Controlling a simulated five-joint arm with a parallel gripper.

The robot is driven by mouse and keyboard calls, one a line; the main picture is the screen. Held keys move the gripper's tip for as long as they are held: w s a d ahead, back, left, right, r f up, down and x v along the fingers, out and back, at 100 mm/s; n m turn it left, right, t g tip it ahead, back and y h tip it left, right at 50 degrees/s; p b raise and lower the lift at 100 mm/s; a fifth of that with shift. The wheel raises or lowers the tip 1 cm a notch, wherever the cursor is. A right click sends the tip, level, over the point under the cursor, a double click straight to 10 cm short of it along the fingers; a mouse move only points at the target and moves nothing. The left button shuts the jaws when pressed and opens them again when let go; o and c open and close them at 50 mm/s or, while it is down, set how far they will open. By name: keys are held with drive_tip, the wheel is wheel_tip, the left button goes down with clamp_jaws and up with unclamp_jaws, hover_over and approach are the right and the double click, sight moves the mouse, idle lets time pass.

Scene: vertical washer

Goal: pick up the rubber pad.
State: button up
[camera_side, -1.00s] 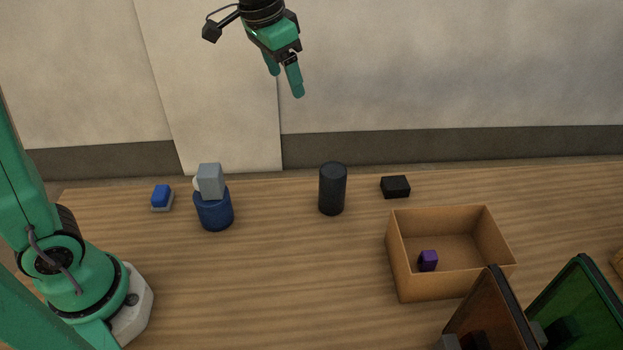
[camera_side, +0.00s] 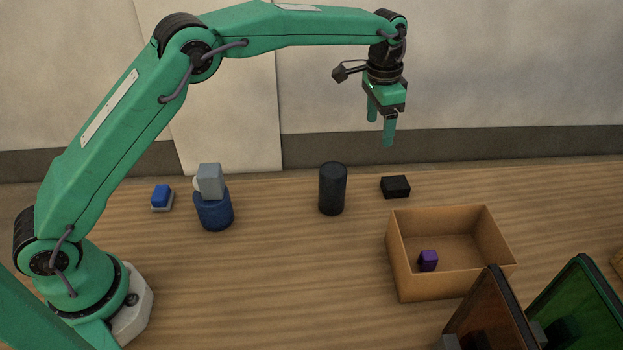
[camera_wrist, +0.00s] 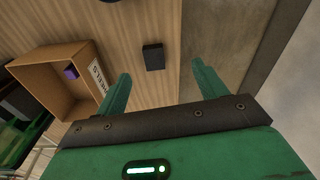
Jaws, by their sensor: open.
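The rubber pad looks like the small flat black block (camera_side: 395,187) on the wooden table, between the dark cylinder and the cardboard box. It also shows in the wrist view (camera_wrist: 153,57), ahead of and between the two fingers. My gripper (camera_side: 380,132) is open and empty, pointing down, well above the table and over the pad's area. Its green fingers (camera_wrist: 160,85) also show apart in the wrist view. Nothing covers the pad.
A dark upright cylinder (camera_side: 332,190) stands left of the pad. An open cardboard box (camera_side: 422,286) holding a purple block (camera_side: 428,261) stands close in front. Further left are a blue cup (camera_side: 214,212) with a grey block (camera_side: 210,181) and a blue item (camera_side: 161,196). Dividers (camera_side: 580,305) stand at front right.

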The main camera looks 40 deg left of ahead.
drive_tip(key=m, duration=0.1)
hover_over(389, 183)
drive_tip(key=shift+g, duration=0.4)
wheel_tip(389, 183, down, 8)
drive_tip(key=shift+r, duration=0.2)
drive_tip(key=shift+f, duration=3.9)
drive_tip(key=c, duration=1.1)
drive_tip(key=shift+r, duration=0.1)
wheel_tip(389, 183, up, 10)
